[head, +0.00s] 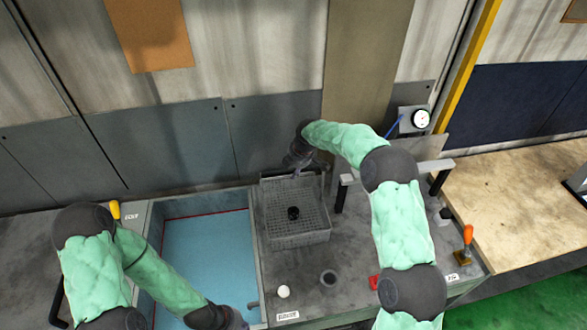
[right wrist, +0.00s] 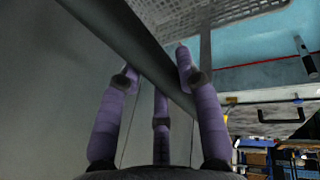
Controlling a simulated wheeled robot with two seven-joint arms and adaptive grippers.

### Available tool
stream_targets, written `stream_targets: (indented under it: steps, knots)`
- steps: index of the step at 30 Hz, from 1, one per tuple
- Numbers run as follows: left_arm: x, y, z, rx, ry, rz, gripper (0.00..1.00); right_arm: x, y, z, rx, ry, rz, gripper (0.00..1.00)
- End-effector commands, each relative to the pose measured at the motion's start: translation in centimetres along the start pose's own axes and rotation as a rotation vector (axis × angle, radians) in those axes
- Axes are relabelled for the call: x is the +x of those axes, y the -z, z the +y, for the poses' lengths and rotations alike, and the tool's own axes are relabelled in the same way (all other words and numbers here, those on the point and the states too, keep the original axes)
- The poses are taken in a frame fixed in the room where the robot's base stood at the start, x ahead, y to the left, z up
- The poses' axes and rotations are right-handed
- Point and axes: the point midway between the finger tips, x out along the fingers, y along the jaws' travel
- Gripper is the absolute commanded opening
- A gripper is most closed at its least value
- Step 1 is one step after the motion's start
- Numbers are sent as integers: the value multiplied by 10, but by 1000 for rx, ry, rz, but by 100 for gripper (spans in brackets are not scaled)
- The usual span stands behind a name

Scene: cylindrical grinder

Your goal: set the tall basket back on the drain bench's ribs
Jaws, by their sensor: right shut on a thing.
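The grey mesh basket (head: 300,224) is right of the blue tank, over the dark bench top (head: 350,265). A dark round part (head: 293,212) shows inside it. I cannot tell whether its underside touches the bench; any ribs beneath are hidden. My right gripper (head: 308,172) is at the basket's far side. In the right wrist view its purple fingers (right wrist: 158,74) are shut on a dark grey bar of the basket (right wrist: 112,36), with mesh wall beyond. My left gripper (head: 238,320) is low, by the tank's front right corner; its fingers are unclear.
The blue tank (head: 208,255) lies left of the basket. A white ball (head: 283,291) and a round dark fitting (head: 328,277) are in front. A dial gauge (head: 420,118) stands at the back right, and an orange-handled lever (head: 467,238) at the right.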

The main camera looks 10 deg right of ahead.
Motion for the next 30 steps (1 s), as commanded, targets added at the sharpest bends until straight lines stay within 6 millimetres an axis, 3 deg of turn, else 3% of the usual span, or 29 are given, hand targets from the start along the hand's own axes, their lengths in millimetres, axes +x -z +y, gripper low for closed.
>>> stream_targets:
  steps: [10,11,13,14,24,30]
  knots:
    - [4,0,-1,0,0,0,0,2,-1,1,1,-7,0,0]
    - [4,0,-1,0,0,0,0,2,-1,1,1,-8,0,37]
    - [4,0,-1,0,0,0,0,2,-1,1,1,-7,0,57]
    - [3,0,-1,0,0,0,0,2,-1,1,1,-7,0,62]
    - [4,0,-1,0,0,0,0,5,-1,-3,0,4,0,62]
    - [4,0,-1,0,0,0,0,-16,-1,-1,-1,-1,0,62]
